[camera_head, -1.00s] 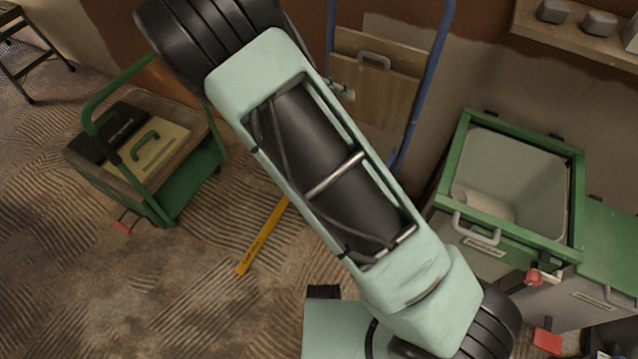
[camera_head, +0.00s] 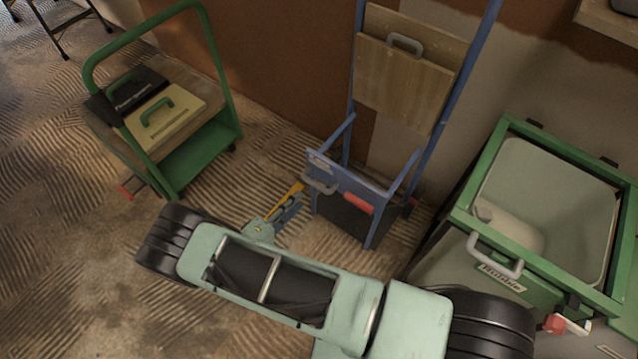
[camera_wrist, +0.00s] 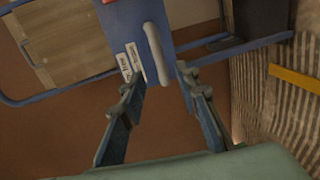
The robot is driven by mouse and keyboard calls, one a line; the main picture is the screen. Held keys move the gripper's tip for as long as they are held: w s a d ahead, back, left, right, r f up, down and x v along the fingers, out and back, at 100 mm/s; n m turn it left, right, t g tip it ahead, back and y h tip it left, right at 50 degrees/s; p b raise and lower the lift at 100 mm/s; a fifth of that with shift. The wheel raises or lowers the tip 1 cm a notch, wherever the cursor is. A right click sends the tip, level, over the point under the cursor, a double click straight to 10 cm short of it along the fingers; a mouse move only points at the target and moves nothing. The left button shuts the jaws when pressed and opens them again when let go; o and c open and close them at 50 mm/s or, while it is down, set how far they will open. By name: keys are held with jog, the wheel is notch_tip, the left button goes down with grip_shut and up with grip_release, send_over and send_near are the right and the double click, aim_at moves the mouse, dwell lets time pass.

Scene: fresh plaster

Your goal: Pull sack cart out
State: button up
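The sack cart (camera_head: 430,120) has a blue tube frame and stands upright against the wall, with wooden boards (camera_head: 405,80) on it. Low on its front is a blue panel with a grey handle (camera_head: 320,184) and a red part (camera_head: 358,203). My gripper (camera_head: 292,207) is low over the floor, just left of the panel. In the wrist view my gripper (camera_wrist: 161,82) is open, its two fingers apart and empty. The grey handle (camera_wrist: 157,52) lies just beyond the fingertips, roughly between them. I cannot tell if they touch.
A green platform trolley (camera_head: 215,150) with black and cream cases stands at the left. A green-framed bin (camera_head: 490,225) stands close to the cart's right. A step stool (camera_head: 50,25) is at far left.

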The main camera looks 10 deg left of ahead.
aim_at(315, 183)
jog(key=b+x, duration=0.1)
jog(key=x, duration=0.9)
jog(key=shift+d+b, duration=0.1)
jog(key=shift+b, duration=0.2)
jog(key=shift+c, duration=0.7)
grip_shut()
jog(key=shift+r, duration=0.1)
